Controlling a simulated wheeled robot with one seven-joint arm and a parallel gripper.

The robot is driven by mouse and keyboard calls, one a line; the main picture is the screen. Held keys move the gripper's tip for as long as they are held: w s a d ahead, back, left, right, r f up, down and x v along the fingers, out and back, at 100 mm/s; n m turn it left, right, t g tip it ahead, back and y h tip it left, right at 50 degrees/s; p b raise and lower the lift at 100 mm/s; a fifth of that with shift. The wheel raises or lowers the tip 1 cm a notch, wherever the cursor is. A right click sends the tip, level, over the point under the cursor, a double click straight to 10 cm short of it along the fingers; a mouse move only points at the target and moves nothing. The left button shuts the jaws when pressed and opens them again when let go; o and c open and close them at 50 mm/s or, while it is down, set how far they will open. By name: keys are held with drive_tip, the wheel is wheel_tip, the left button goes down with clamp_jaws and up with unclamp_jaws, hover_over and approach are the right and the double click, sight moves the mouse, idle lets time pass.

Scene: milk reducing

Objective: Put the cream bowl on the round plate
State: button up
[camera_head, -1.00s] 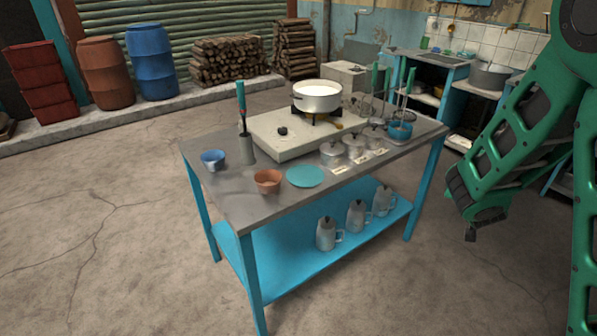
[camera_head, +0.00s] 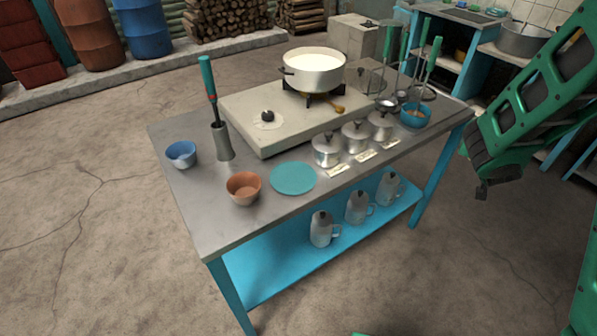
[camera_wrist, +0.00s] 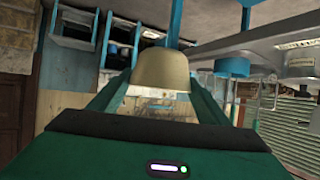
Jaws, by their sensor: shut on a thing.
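In the wrist view my gripper (camera_wrist: 161,84) is shut on the cream bowl (camera_wrist: 160,69), which sits between the two green fingers. The bowl is a plain cream-yellow cup shape, and its inside is hidden. The round plate (camera_head: 293,178) is a flat teal disc on the near edge of the grey table in the head view, and its visible top is bare. The held bowl does not show in the head view. My green arm is at the right there, apart from the table and plate.
On the table (camera_head: 225,226), a terracotta bowl (camera_head: 244,188) stands just left of the plate and a blue bowl (camera_head: 181,154) farther left. Several lidded pots (camera_head: 327,150) stand right of the plate. Behind are a stove (camera_head: 245,105) and a milk pot (camera_head: 314,72). Jugs stand on the lower shelf.

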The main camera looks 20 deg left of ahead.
drive_tip(key=shift+a, duration=0.15)
drive_tip(key=shift+w+a, duration=0.1)
drive_tip(key=shift+a, duration=0.25)
drive_tip(key=s+a+r+n+y, duration=0.1)
drive_tip(key=s+a+n+y, duration=0.2)
drive_tip(key=a, duration=1)
drive_tip(key=s+a+n+y, duration=0.2)
drive_tip(key=s+a+y, duration=0.1)
drive_tip(key=a, duration=1.1)
drive_tip(key=s+a+r+n+g+y, duration=0.1)
drive_tip(key=s+a+r+n+y, duration=0.15)
drive_tip(key=s+a, duration=0.8)
drive_tip(key=s+a+r+n+g+y, duration=0.1)
drive_tip(key=s+a+r+n+y, duration=0.15)
drive_tip(key=s+a, duration=0.8)
hover_over(293, 176)
drive_tip(key=shift+n, duration=0.3)
wheel_tip(293, 176, down, 8)
drive_tip(key=shift+f, duration=1.95)
drive_tip(key=shift+f, duration=0.15)
